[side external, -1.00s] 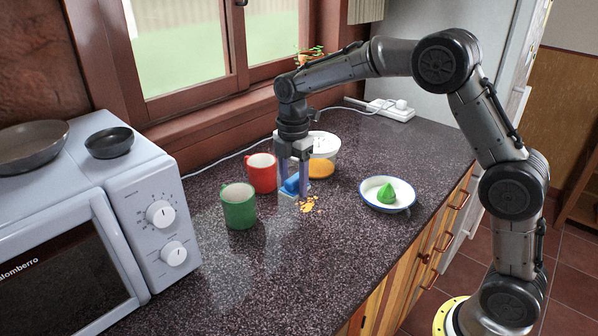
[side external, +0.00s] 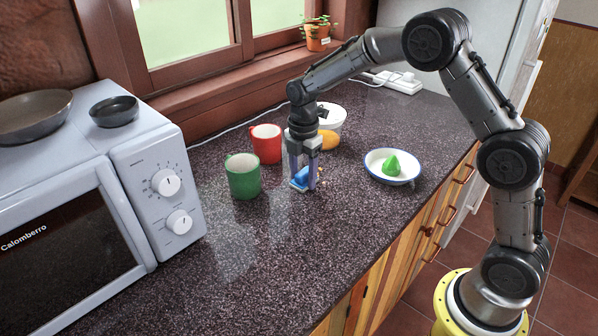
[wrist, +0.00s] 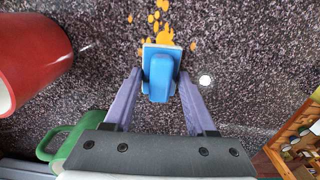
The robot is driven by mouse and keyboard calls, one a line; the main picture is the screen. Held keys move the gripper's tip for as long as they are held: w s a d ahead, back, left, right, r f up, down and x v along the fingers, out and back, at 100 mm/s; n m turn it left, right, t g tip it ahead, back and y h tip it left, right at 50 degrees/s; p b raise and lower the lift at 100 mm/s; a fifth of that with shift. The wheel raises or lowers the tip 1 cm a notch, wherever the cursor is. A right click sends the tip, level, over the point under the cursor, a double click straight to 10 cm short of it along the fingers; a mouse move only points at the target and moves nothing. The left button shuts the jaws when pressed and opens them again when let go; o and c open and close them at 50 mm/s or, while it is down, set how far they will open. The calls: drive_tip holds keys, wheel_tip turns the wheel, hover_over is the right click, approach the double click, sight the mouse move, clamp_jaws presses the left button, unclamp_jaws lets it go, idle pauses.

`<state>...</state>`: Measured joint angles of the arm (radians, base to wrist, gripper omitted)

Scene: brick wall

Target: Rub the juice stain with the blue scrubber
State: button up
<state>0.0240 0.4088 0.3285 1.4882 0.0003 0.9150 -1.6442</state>
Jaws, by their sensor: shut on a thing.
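The blue scrubber (side external: 301,178), with a blue handle and a pale pad, is held between the fingers of my gripper (side external: 303,177). It also shows in the wrist view (wrist: 160,75), between both fingertips (wrist: 158,85). The orange juice stain (wrist: 165,38) is a patch with scattered drops on the dark counter. In the wrist view the pad's far edge meets or overlaps the stain's near part. In the side view the gripper hides most of the stain, and only small orange specks (side external: 322,183) show beside it. The scrubber is low, at or very near the counter.
A green mug (side external: 243,176) and a red mug (side external: 266,144) stand left of my gripper. A white round container (side external: 331,115) and an orange item (side external: 328,140) are behind. A bowl with a green item (side external: 392,167) stands right. The front counter is clear.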

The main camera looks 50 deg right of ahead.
sight(323, 168)
drive_tip(key=shift+d, duration=4.3)
drive_tip(key=shift+a, duration=5)
drive_tip(key=shift+w+a, duration=0.15)
drive_tip(key=shift+w, duration=0.05)
drive_tip(key=shift+w+d, duration=0.15)
drive_tip(key=shift+d, duration=5)
drive_tip(key=shift+a, duration=5.1)
drive_tip(key=shift+r, duration=4.05)
